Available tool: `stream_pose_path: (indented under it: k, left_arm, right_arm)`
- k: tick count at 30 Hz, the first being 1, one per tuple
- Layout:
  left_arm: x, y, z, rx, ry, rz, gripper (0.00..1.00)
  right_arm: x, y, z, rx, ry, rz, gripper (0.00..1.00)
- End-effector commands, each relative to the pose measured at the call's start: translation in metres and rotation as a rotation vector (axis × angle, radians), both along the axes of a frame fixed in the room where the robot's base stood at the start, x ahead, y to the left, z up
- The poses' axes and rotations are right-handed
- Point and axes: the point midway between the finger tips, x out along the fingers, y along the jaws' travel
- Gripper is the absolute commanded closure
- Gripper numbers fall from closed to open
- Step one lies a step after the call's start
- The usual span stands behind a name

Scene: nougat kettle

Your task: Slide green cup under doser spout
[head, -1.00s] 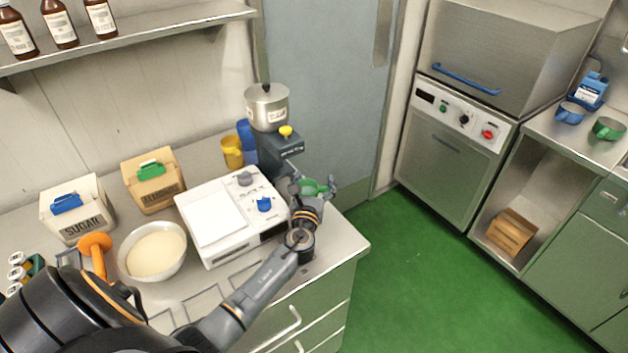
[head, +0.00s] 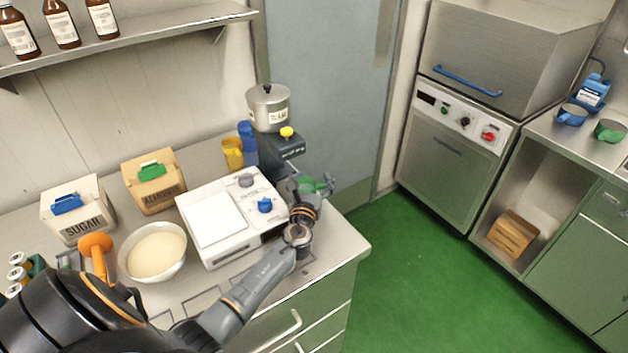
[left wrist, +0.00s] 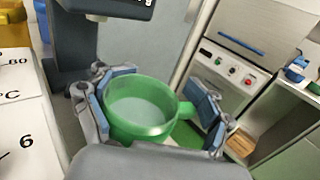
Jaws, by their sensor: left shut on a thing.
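The green cup (left wrist: 138,112) is between the fingers of my left gripper (left wrist: 150,108), which is shut on it. The cup is upright, with its handle to the right in the left wrist view. In the head view my left gripper (head: 315,188) largely covers the cup (head: 307,182). The doser (head: 268,108) has a steel pot on top, a dark body and a yellow knob. Its dark head (left wrist: 112,8) shows above and left of the cup in the left wrist view. My right gripper is not in view.
A white scale (head: 232,215) stands left of the gripper. Yellow (head: 233,152) and blue cups stand behind it, by the doser. A bowl (head: 153,252), sugar box (head: 78,208) and almond box (head: 153,184) are further left. The counter's right edge is close to the gripper.

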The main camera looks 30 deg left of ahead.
Motion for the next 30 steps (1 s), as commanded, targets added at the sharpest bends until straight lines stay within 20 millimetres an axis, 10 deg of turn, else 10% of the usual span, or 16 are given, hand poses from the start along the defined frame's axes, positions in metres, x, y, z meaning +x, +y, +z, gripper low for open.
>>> stream_pose_path:
  k: [30]
  left_arm:
    - [0.015,0.032,0.001,0.005,0.001,0.007,0.65]
  right_arm:
    - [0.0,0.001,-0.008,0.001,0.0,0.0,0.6]
